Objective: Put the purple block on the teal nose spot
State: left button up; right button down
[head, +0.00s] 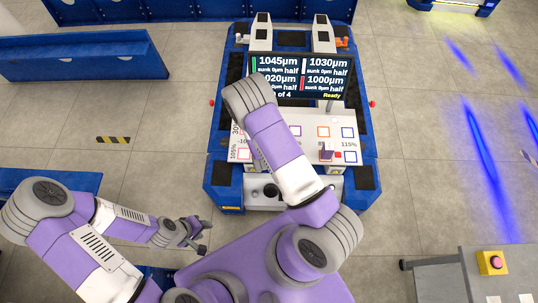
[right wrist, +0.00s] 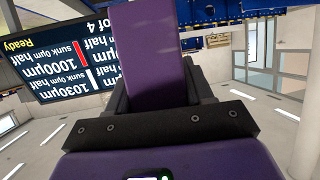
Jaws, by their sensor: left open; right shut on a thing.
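In the right wrist view a purple block (right wrist: 150,50) stands up between the dark jaws of my right gripper (right wrist: 155,95), which is shut on it. My right arm covers this gripper in the head view. My left gripper (head: 187,236) is open and empty at the lower left of the head view, away from the cart. A white board (head: 310,146) on the cart carries several small coloured square outlines. My arm hides part of the board.
The blue cart (head: 225,185) bears a dark display screen (head: 318,75) behind the board. A small purple thing (head: 327,153) is on the board's right half. A grey cart (head: 490,270) with a yellow box (head: 491,262) stands lower right. Blue barriers line the left.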

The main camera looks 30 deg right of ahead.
jog(key=shift+s+d+f+m+g+h+b, duration=0.3)
jog(key=shift+d+f+b, duration=0.55)
jog(key=shift+f, duration=2.45)
jog(key=shift+s+d+f+m+g+h+b, duration=0.1)
jog(key=shift+d+f+m+h+b, duration=0.55)
jog(key=shift+f, duration=2.65)
jog(key=shift+s+d+f+m+g+h+b, duration=0.15)
jog(key=shift+d+f+b, duration=0.85)
jog(key=shift+f, duration=2.3)
jog(key=shift+f, duration=0.15)
jog(key=shift+c, duration=2.2)
grip_release()
jog(key=shift+a, duration=0.1)
